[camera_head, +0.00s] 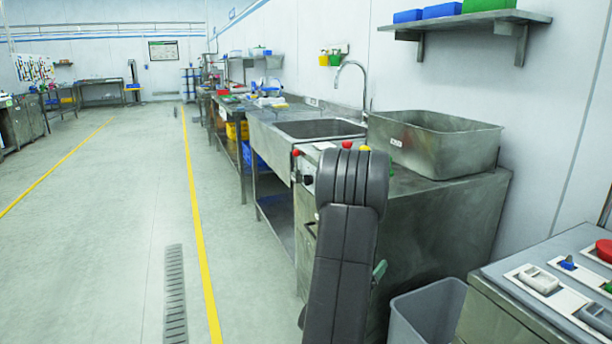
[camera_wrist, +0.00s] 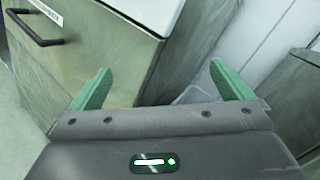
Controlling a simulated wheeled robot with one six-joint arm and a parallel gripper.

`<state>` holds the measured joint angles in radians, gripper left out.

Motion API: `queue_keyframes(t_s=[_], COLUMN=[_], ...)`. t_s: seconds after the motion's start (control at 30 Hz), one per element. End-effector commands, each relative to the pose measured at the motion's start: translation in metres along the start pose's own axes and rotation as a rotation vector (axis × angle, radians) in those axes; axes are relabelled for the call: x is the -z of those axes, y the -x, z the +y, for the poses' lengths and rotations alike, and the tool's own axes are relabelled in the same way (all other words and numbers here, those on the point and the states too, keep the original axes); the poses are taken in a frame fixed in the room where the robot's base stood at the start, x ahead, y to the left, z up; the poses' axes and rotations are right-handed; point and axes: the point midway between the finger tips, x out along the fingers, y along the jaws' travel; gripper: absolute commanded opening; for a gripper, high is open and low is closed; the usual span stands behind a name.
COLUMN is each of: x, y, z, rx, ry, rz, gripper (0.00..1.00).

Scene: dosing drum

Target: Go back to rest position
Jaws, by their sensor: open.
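My gripper shows in the wrist view (camera_wrist: 158,88) with its two green fingers spread wide apart and nothing between them. In the head view my dark grey arm stands upright in front of the metal cabinet (camera_head: 440,225), and only a small green part of my gripper (camera_head: 379,271) shows at its right side. The rest of the gripper is hidden behind the arm. In the wrist view the gripper faces the metal cabinet (camera_wrist: 105,50), which has a black handle (camera_wrist: 35,28). I cannot tell the exact gap to the cabinet.
A metal bin (camera_head: 440,145) stands on the cabinet beside the sink (camera_head: 320,129) and its tap (camera_head: 352,70). A grey open bin (camera_head: 430,312) is on the floor close to my arm. A control panel (camera_head: 565,280) is at right. The floor at left (camera_head: 100,250) is clear.

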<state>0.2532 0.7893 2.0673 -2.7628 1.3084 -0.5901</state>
Motion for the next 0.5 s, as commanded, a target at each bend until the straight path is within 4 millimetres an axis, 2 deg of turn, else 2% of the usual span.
queue_keyframes(t_s=[0.03, 0.5], x=[-0.011, -0.065], y=[0.004, 0.039], z=[0.007, 0.072], rx=[-0.022, -0.192], ry=[0.0, -0.003], rz=[-0.01, -0.099], gripper=[1.0, 1.0])
